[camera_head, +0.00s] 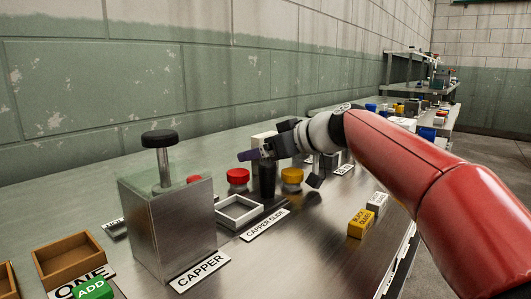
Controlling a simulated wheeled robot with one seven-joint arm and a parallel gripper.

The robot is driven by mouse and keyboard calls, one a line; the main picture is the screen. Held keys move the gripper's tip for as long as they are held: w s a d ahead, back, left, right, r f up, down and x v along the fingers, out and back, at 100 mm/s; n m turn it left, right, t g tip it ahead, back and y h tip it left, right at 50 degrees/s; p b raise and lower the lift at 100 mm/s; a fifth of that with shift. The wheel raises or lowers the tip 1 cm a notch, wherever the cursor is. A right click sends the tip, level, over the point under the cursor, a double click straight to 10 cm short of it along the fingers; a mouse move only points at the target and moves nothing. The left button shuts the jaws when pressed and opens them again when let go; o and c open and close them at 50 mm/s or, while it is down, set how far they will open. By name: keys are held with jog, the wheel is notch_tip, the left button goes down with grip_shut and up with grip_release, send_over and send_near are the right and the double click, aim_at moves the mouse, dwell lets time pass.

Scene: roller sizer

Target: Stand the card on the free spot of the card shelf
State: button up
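My gripper (266,150) is above the middle of the steel bench, pointing left. A yellow lettered block (361,224) and a whitish one (377,203) stand at the bench's right edge, and a green one marked ADD (93,289) is at front left. I cannot make out the card shelf or its free spot.
A steel box with a black-knobbed plunger (160,139) stands at left behind the CAPPER sign (200,272). Near my gripper are a square frame (238,226), a red lid (238,176) and a yellow lid (292,175). A wooden tray (72,271) is at left. The wall bounds the back.

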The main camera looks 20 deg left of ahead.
jog(key=c, duration=1.2)
jog(key=shift+o, duration=0.2)
jog(key=shift+r, duration=0.15)
